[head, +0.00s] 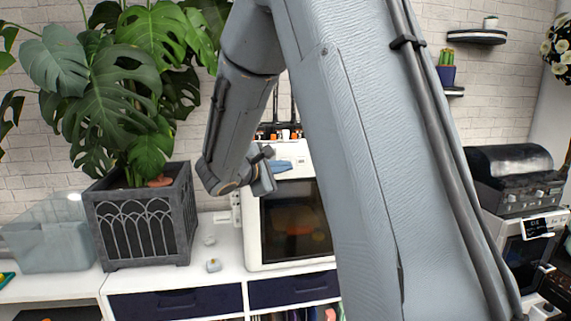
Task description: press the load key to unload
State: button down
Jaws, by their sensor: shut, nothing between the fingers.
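A white boxy machine, which looks like a 3D printer (251,240), stands on the white counter in the middle of the head view. It has a dark front window (290,228) with orange shapes behind it. A small blue patch (283,165) shows on its upper front. My gripper (267,158) is shut and empty, close in front of the printer's upper left corner. Whether it touches the printer cannot be told. I cannot make out the load key. My arm hides the printer's right side.
A large leafy plant in a dark grey planter (145,228) stands left of the printer, with a clear bin (48,240) beyond it. A black grill-like appliance (508,178) sits on a white machine at right.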

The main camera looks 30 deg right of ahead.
jog(key=shift+w+d+b, duration=0.1)
jog(key=shift+w+b, duration=0.3)
jog(key=shift+w, duration=0.05)
jog(key=shift+w+d, duration=0.1)
jog(key=shift+w, duration=0.25)
dwell(0.6)
jog(key=shift+s, duration=0.2)
jog(key=shift+s+a+b, duration=0.25)
jog(key=shift+s+b, duration=0.15)
jog(key=shift+s, duration=0.2)
jog(key=s, duration=0.2)
jog(key=s+a, duration=0.1)
jog(key=s, duration=0.1)
jog(key=shift+s+a, duration=0.15)
jog(key=shift+s, duration=0.25)
jog(key=shift+f, duration=0.1)
dwell(0.8)
